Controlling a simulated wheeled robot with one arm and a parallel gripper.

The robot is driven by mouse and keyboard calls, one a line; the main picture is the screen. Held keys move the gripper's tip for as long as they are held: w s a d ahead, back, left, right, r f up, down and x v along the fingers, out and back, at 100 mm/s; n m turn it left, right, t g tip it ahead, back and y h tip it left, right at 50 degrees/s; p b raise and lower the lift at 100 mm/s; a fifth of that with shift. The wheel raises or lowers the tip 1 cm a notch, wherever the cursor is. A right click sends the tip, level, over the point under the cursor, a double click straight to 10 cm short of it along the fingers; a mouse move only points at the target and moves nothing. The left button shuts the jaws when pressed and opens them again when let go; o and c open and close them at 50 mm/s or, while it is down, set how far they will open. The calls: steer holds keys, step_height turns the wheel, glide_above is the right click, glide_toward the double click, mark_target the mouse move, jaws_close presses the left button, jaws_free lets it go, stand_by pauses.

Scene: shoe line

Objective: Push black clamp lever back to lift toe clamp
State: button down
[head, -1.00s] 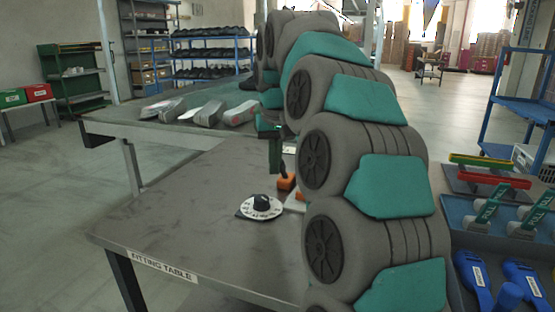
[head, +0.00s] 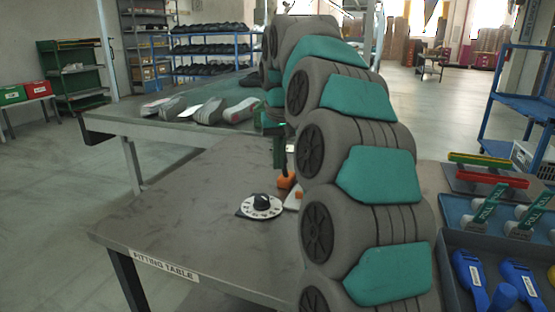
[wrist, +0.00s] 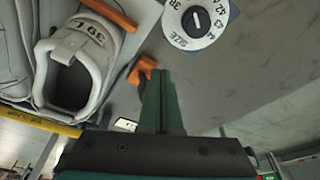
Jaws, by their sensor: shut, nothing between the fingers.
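My gripper (wrist: 160,85) is shut and empty, its green fingers together in the wrist view. In the head view my gripper (head: 279,158) points down over the table, largely behind my arm. An orange part (wrist: 140,69) with a small dark piece (wrist: 142,84) is just left of the fingertips; I cannot tell whether they touch, or whether the dark piece is the black clamp lever. Another orange bar (wrist: 110,13) lies across the light shoe (wrist: 75,60) marked 39 L. The orange part also shows in the head view (head: 285,181). The toe clamp is not clearly made out.
A white size dial (head: 261,206) with a black knob sits on the fitting table (head: 190,215); it also shows in the wrist view (wrist: 196,20). Several shoes (head: 230,110) lie on a bench behind. Trays with blue tools (head: 470,275) stand at right. The table's front left is clear.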

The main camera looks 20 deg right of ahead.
steer(key=shift+w+d+p, duration=0.4)
steer(key=shift+w+d, duration=0.45)
steer(key=shift+w, duration=0.1)
steer(key=shift+d, duration=0.1)
steer(key=shift+w+d, duration=1.15)
steer(key=shift+w, duration=0.05)
stand_by(0.4)
steer(key=shift+s+a+b, duration=0.35)
steer(key=shift+s+a, duration=0.15)
steer(key=shift+a, duration=0.05)
stand_by(0.3)
